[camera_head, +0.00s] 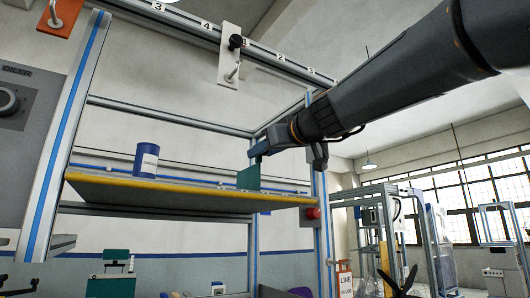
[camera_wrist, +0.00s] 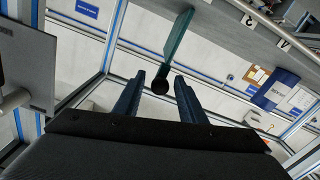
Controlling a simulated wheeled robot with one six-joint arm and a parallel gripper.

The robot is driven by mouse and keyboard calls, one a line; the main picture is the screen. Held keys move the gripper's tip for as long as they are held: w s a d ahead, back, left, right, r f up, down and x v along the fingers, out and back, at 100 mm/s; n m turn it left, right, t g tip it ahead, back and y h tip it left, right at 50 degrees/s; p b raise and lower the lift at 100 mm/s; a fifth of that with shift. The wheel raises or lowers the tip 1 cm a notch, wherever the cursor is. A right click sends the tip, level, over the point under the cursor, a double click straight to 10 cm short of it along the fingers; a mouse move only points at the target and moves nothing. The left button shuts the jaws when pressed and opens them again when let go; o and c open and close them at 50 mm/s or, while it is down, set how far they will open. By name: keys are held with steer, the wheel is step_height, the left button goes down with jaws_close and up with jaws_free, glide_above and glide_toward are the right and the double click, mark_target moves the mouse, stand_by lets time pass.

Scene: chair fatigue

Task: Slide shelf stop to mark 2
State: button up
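The shelf stop is a green upright plate (camera_head: 249,178) on the right part of the shelf (camera_head: 120,187), near its front edge. In the wrist view the plate (camera_wrist: 178,38) rises from a dark round knob (camera_wrist: 160,86). My gripper (camera_head: 257,152) is at the top of the plate in the head view. In the wrist view my gripper (camera_wrist: 160,84) is open, with the knob between its blue fingertips and a gap on each side.
A blue can with a white label (camera_head: 146,160) stands on the shelf to the left. An upper rail (camera_head: 270,57) carries numbers and a white plate with a black knob (camera_head: 231,58). A red button (camera_head: 312,213) is on the right post. The shelf between can and stop looks clear.

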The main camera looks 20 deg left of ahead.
steer(key=b+v, duration=0.3)
steer(key=v, duration=0.4)
steer(key=shift+s+d+b, duration=0.25)
steer(key=shift+d+b, duration=0.05)
steer(key=shift+b, duration=0.05)
stand_by(0.5)
